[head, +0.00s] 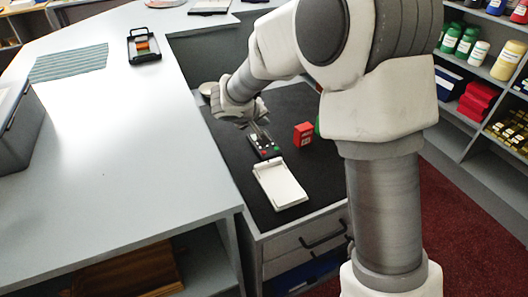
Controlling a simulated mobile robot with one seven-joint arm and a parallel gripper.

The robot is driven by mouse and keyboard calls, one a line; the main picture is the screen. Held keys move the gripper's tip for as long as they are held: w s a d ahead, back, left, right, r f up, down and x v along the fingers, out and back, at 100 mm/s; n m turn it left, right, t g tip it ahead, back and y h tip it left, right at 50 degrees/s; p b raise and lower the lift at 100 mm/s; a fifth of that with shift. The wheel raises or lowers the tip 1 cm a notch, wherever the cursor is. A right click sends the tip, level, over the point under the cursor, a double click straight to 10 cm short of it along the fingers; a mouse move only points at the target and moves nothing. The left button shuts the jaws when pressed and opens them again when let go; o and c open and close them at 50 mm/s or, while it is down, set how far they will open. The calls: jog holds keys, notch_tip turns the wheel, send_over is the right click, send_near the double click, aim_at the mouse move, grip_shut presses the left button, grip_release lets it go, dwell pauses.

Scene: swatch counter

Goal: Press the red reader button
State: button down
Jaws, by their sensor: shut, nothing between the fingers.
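A small black reader (264,142) lies on the dark mat, touching or close to a white tray. Tiny coloured spots show on its near end; a red one (264,154), apparently the red button, sits at the left and a green one at the right. My gripper (259,132) points down over the reader's far part, with its fingers shut and empty. The red button shows just in front of the fingertips. At this size I cannot tell whether the fingertips touch the reader.
A white tray (280,186) lies in front of the reader. A red labelled box (303,134) stands to its right, with a green object partly hidden behind my arm. A pale bowl (207,89) is at the mat's far left. The grey counter (150,130) is mostly clear.

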jog(key=shift+f, duration=0.1)
notch_tip(320, 180, down, 7)
jog(key=b, duration=0.4)
jog(key=f+b, duration=0.1)
jog(key=b, duration=0.1)
jog(key=shift+f+b, duration=0.3)
jog(key=shift+b, duration=0.1)
jog(key=shift+f+b, duration=0.8)
jog(key=shift+b, duration=0.7)
dwell(2.1)
jog(key=shift+r, duration=0.8)
jog(key=shift+r+p, duration=1.5)
jog(key=shift+r, duration=1)
